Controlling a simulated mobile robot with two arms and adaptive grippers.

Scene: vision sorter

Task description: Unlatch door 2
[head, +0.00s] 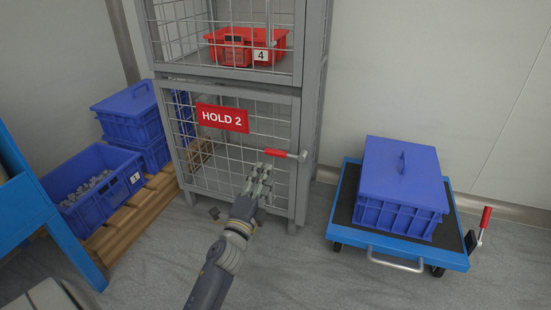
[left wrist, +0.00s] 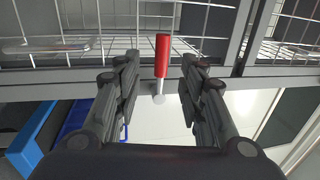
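Door 2 is the lower wire-mesh cage door (head: 225,165) in the head view, with a red sign (head: 222,118) reading HOLD 2. It looks closed in its grey frame. Its latch (head: 276,152) has a red handle that lies sideways near the door's right edge, with a metal end at the frame post. My left gripper (head: 262,174) is just below and in front of the latch. In the left wrist view the gripper (left wrist: 160,68) is open, and the red handle (left wrist: 162,55) shows between its fingers, apart from both. My right gripper is not in view.
Above, a red bin (head: 245,47) numbered 4 sits in the upper cage. Blue crates (head: 95,190) stand on a wooden pallet at left. A blue cart (head: 390,244) with a lidded blue crate (head: 400,185) stands at right.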

